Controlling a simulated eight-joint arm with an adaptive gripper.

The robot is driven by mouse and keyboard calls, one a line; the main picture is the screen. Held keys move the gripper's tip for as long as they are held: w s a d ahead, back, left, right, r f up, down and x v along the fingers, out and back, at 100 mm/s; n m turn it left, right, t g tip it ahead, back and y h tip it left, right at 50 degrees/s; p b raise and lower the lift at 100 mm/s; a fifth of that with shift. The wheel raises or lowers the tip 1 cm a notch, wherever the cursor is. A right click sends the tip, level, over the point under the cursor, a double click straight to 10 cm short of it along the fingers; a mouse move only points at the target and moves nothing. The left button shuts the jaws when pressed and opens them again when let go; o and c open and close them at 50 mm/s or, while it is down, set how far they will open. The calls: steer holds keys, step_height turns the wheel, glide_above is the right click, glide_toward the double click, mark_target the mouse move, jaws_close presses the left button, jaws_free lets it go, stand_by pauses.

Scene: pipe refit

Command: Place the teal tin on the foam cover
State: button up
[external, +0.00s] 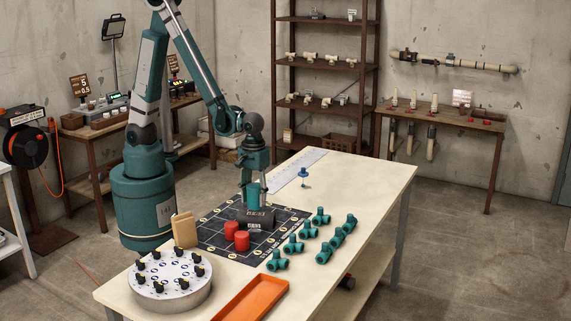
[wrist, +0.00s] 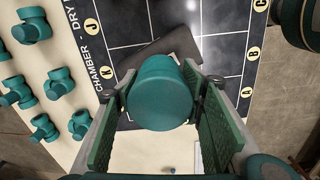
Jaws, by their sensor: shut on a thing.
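The teal tin (wrist: 161,92) is between the two finger pads of my gripper (wrist: 163,115) in the wrist view, its round end facing the camera. My gripper (external: 253,200) is shut on it, above the far part of the black mat in the external view. A dark grey block with pale lettering (external: 261,219), which looks like the foam cover, lies on the mat just below and in front of the gripper. In the wrist view a dark grey slab (wrist: 183,43) shows partly behind the tin. I cannot tell whether the tin touches it.
The black gridded mat (external: 215,241) also holds red cylinders (external: 241,241). Several teal pipe fittings (external: 293,244) stand right of it. A tan block (external: 184,230), a round dial fixture (external: 170,280) and an orange tray (external: 250,299) are nearer. A blue piece (external: 304,176) stands farther back on the table.

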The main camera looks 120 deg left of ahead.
mark_target(255, 186)
steer(key=shift+f, duration=1.45)
steer(key=shift+f+b, duration=0.2)
steer(key=shift+b, duration=0.15)
steer(key=o, duration=1)
steer(key=shift+r, duration=0.2)
steer(key=shift+r+p, duration=0.95)
steer(key=shift+r, duration=5.05)
steer(key=shift+r, duration=0.1)
